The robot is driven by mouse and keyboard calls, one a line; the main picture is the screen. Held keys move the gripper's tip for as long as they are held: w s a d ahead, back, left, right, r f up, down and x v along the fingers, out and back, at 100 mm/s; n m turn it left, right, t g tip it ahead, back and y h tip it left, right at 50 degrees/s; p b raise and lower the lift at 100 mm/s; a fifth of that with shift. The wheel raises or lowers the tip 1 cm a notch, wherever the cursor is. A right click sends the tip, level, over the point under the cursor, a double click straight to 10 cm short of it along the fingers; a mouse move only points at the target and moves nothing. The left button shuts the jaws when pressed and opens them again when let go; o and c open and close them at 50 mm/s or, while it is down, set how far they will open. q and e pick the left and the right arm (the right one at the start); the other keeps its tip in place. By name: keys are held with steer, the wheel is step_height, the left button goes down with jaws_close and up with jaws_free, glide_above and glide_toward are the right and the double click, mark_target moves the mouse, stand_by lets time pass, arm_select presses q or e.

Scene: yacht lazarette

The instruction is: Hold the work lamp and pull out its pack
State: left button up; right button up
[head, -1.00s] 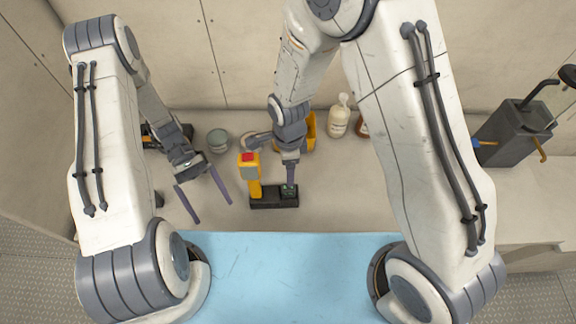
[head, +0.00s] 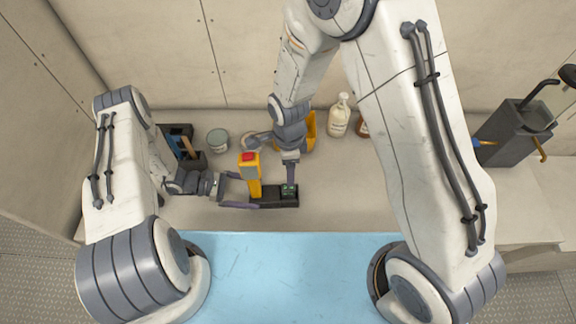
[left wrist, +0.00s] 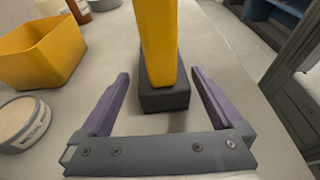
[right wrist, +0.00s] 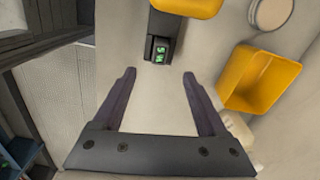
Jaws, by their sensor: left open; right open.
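The work lamp (head: 251,176) stands upright, a yellow body with a red top. It rises from a low black base; the right part of that base, with a green display, looks like the pack (head: 289,192). My left gripper (head: 250,192) is open, low beside the lamp. In the left wrist view the yellow body (left wrist: 160,45) stands between its fingers, with gaps on both sides. My right gripper (head: 290,182) is open above the pack. In the right wrist view the pack's lit display (right wrist: 160,51) lies just beyond the fingertips, roughly centred between them.
A yellow bin (head: 311,132), a round tin (head: 217,140) and a white bottle (head: 339,115) stand behind the lamp. A blue-and-black holder (head: 180,138) is at left, a grey container (head: 512,132) at right. The bench in front of the black base is clear.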

mark_target(270, 193)
arm_select(q)
steer(key=shift+x, duration=3)
steer(key=c, duration=1)
steer(key=shift+c, duration=0.2)
steer(key=c, duration=0.5)
